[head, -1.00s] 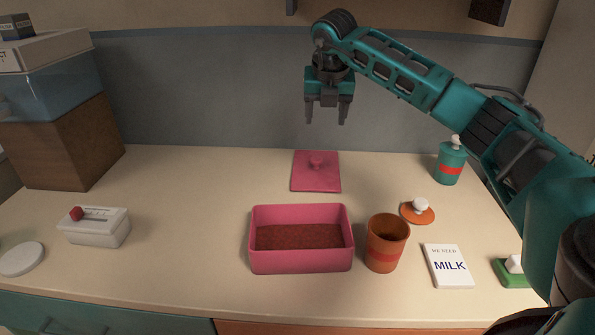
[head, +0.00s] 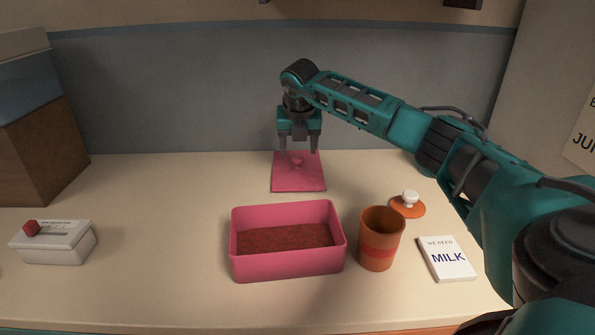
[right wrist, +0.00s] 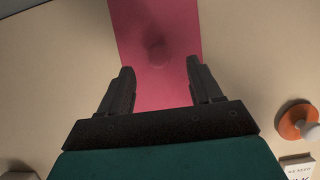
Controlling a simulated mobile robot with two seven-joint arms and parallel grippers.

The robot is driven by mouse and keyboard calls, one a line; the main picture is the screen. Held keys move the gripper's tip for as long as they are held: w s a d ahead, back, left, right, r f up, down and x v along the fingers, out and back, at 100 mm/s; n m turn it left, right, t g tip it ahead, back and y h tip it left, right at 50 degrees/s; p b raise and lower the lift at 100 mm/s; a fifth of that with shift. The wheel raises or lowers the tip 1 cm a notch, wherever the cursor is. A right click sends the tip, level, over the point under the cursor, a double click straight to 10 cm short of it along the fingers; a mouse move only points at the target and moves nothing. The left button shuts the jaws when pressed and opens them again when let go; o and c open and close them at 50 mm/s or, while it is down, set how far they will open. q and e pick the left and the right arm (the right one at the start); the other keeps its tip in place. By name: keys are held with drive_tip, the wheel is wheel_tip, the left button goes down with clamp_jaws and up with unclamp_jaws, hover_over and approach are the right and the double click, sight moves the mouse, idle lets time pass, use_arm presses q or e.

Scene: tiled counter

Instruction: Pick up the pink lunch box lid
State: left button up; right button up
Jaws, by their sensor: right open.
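The pink lunch box lid (head: 300,181) lies flat on the counter behind the pink lunch box (head: 289,266), with a small round knob (head: 297,163) near its middle. My right gripper (head: 299,152) is above the lid, open and empty, pointing down, with its fingers spread. In the right wrist view the lid (right wrist: 165,83) runs up from between the open fingers (right wrist: 160,80), and its knob (right wrist: 157,50) shows ahead of the fingertips. The gripper appears apart from the lid. The lunch box stands open with a brown-red filling inside. My left gripper is not in view.
An orange cup (head: 379,240) stands right of the lunch box, with an orange lid with white knob (head: 407,205) behind it. A milk note (head: 447,259) lies farther right. A white box with a red knob (head: 54,243) is at left. The counter left of the lid is clear.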

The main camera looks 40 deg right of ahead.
sight(297, 157)
drive_tip(key=x, duration=0.4)
drive_tip(key=shift+w, duration=0.15)
drive_tip(key=shift+c, duration=0.4)
drive_tip(key=c, duration=1.1)
